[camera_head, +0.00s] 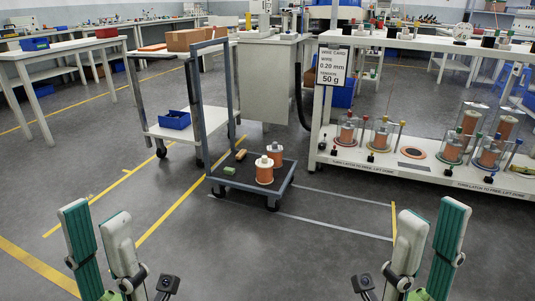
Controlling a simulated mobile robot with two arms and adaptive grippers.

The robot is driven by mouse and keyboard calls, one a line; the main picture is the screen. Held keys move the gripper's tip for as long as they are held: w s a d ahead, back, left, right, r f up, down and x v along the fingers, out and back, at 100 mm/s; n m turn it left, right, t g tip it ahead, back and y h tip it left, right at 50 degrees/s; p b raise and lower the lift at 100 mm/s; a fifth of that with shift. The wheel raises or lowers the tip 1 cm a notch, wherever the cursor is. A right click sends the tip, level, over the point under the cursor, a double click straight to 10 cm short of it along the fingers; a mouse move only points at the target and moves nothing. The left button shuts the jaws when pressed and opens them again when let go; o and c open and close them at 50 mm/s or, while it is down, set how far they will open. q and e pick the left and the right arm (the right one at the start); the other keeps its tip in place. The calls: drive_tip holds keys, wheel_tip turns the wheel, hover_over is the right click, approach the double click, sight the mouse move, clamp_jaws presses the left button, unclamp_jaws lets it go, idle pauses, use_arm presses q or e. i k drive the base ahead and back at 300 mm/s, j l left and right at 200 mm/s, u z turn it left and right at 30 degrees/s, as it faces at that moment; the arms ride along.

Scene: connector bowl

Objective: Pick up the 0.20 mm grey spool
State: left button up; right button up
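Two copper-coloured spools with pale grey-white tops stand upright on a low dark cart (240,181): a front spool (264,173) and a rear spool (276,158), close together. I cannot read a size on either, nor tell which is the 0.20 mm grey one. A hanging wire card (332,66) reads 0.20 mm and 50 g. My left gripper (96,212) is at the bottom left, fingers apart, with nothing between them. My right gripper (431,212) is at the bottom right, also apart and empty. Both are well short of the cart.
A white rack (430,174) at right holds several spools under clear covers and one bare orange disc position (413,152). A green block (229,170) and a tan block (241,154) lie on the cart. A trolley with a blue bin (174,120) stands behind. The floor before the cart is clear.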

sight(275, 150)
drive_tip(key=i+l+u, duration=0.15)
drive_tip(key=u, duration=0.3)
drive_tip(key=i+l+u, duration=0.25)
drive_tip(key=u, duration=0.15)
drive_tip(key=i+l, duration=0.25)
drive_tip(key=i+l+u, duration=0.15)
drive_tip(key=l, duration=0.25)
drive_tip(key=i+l, duration=0.3)
drive_tip(key=i+l+u, duration=0.15)
drive_tip(key=l, duration=0.25)
drive_tip(key=i+l, duration=0.3)
drive_tip(key=i+l+u, duration=0.15)
drive_tip(key=l, duration=0.3)
drive_tip(key=i+l, duration=0.7)
